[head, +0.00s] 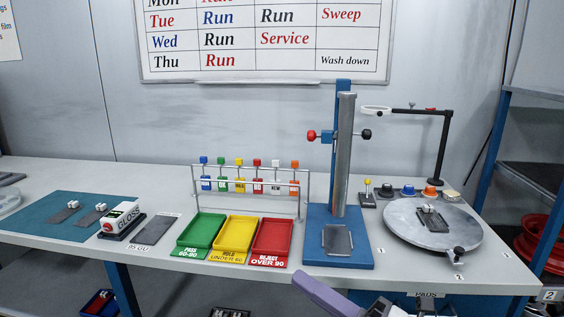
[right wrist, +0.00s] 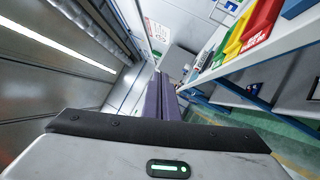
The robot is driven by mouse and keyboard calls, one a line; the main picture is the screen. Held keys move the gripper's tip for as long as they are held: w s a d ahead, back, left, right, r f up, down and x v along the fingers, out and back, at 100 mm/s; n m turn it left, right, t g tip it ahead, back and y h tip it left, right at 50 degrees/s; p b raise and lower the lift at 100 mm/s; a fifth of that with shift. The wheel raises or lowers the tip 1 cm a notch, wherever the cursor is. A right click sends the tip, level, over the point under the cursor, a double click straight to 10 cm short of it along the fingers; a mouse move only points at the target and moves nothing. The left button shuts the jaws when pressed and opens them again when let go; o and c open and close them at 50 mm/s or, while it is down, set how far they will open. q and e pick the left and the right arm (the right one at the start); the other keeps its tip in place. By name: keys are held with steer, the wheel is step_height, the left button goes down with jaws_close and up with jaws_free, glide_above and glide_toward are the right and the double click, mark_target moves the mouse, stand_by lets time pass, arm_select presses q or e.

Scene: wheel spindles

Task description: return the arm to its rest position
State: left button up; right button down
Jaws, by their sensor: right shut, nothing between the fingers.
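My right gripper (head: 300,276) shows at the bottom edge of the head view, in front of the bench's front edge. Its purple fingers point up and to the left, below the blue stand's base. In the right wrist view its two purple fingers (right wrist: 160,78) lie together, shut with nothing between them. My left gripper is in neither view.
The bench (head: 200,278) holds green, yellow and red trays (head: 272,262), a blue-based stand (head: 375,250) and a grey round turntable (head: 465,243). A gloss meter (head: 121,216) stands at left. A blue-framed shelf rack (head: 540,95) stands at right.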

steer(key=s+d+f+m+t+h, duration=0.25)
steer(key=d+f+m+h, duration=0.35)
steer(key=f+m, duration=0.5)
steer(key=s+d+f+m+t+h, duration=0.1)
steer(key=s+d+f+m+h, duration=0.25)
steer(key=f+m+h, duration=0.55)
steer(key=s+d+f+m+g, duration=0.2)
steer(key=s+f+m+g, duration=0.4)
steer(key=s+f+m, duration=0.4)
steer(key=s+f, duration=0.6)
steer(key=f, duration=0.1)
steer(key=shift+d+f+m+g, duration=0.15)
steer(key=shift+d+m+g, duration=0.15)
steer(key=shift+d+g, duration=0.05)
